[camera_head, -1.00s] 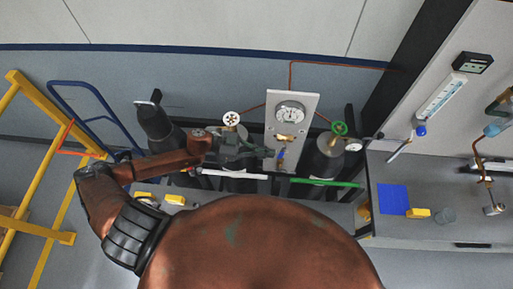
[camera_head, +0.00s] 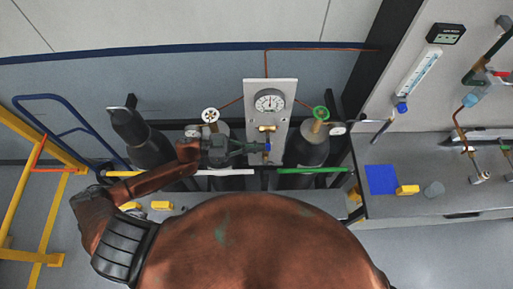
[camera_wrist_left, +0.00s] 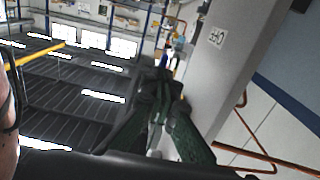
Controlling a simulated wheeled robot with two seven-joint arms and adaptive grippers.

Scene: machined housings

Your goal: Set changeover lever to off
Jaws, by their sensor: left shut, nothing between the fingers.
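The pale upright panel (camera_head: 285,92) carries a round gauge (camera_head: 270,102) and a brass valve (camera_head: 267,128) below it. The blue changeover lever (camera_head: 267,147) shows under the brass valve, pointing roughly downward. My left gripper (camera_head: 262,149) reaches in from the left, its fingertips right beside the lever; I cannot tell whether they touch it. The left wrist view shows the gripper (camera_wrist_left: 168,85) shut with nothing between its fingers, close to the panel (camera_wrist_left: 233,75). A small label (camera_wrist_left: 217,38), seeming to read OFF, is on the panel there. My right gripper is not in view.
Dark gas cylinders flank the panel, with a white handwheel (camera_head: 210,115) and a green handwheel (camera_head: 320,113). White (camera_head: 225,172) and green (camera_head: 310,170) bars run in front. A bench with a blue sheet (camera_head: 381,179) stands right. Yellow railing (camera_head: 20,215) stands left.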

